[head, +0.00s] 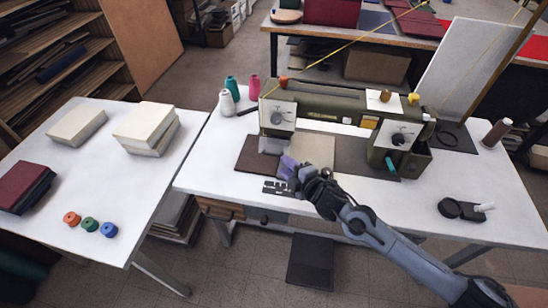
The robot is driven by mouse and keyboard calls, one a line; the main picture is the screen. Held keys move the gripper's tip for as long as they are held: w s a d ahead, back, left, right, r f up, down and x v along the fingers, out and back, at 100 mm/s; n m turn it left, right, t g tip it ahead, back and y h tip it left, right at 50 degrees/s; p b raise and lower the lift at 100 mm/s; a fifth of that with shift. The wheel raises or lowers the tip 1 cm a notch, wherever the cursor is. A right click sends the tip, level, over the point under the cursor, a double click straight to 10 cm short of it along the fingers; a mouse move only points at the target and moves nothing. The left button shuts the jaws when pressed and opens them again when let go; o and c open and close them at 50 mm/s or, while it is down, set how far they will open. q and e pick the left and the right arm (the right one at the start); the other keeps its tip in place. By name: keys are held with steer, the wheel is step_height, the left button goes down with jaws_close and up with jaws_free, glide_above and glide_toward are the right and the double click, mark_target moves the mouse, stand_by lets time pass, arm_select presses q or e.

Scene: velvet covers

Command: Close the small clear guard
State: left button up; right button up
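An olive-green sewing machine (335,106) stands on the white table. Under its left head (278,114) there is a small pale, see-through-looking piece (271,145), which looks like the clear guard. Whether it is open or closed is too small to tell. My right gripper (287,167) reaches in from the lower right. Its purplish fingers are just below and right of that piece, over the front of the machine bed. I cannot tell whether they touch it or how far apart they are. My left gripper is not in view.
A brown cover (252,158) and a beige one (314,150) lie by the machine. Thread cones (227,103) stand at its left. A black round item (461,209) lies at right. The left table (60,215) holds books and spools. The white table's right front is mostly clear.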

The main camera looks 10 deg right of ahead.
mark_target(273, 155)
steer(key=b+x, duration=0.1)
steer(key=x, duration=0.4)
steer(key=shift+w+a+f, duration=0.1)
steer(key=shift+w+a, duration=0.1)
steer(key=shift+w, duration=0.1)
steer(key=shift+b+x, duration=0.35)
steer(key=shift+x, duration=0.5)
